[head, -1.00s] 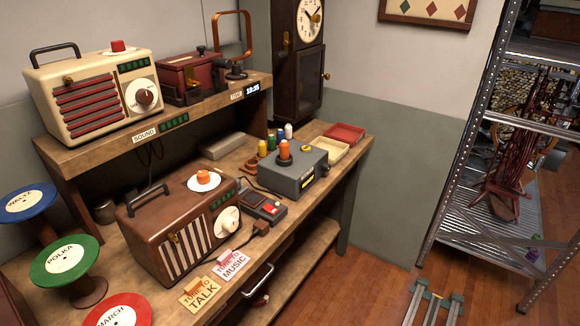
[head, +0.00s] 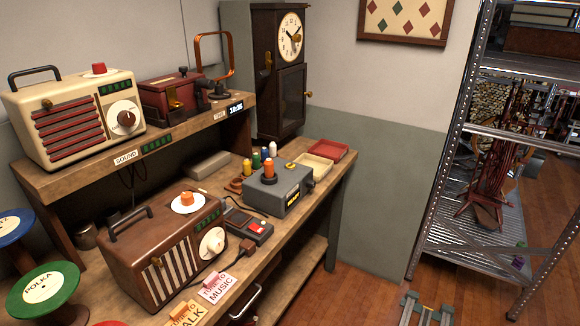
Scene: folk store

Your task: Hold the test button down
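No button in view carries a label that I can read as "test". A grey box (head: 276,192) on the bench has an orange peg-like part (head: 268,172) and a small yellow part (head: 290,165) on top. A small dark device (head: 248,225) with a red patch (head: 262,228) lies between the grey box and a brown radio (head: 165,250). The brown radio has an orange knob (head: 187,198) on a white disc. A cream radio (head: 75,118) on the upper shelf has a red knob (head: 99,68). My gripper is not in view.
Spools (head: 256,160), a cream tray (head: 314,165) and a red tray (head: 331,150) stand near the bench's far end. A clock (head: 280,75) stands behind. Round stools (head: 45,286) are at left.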

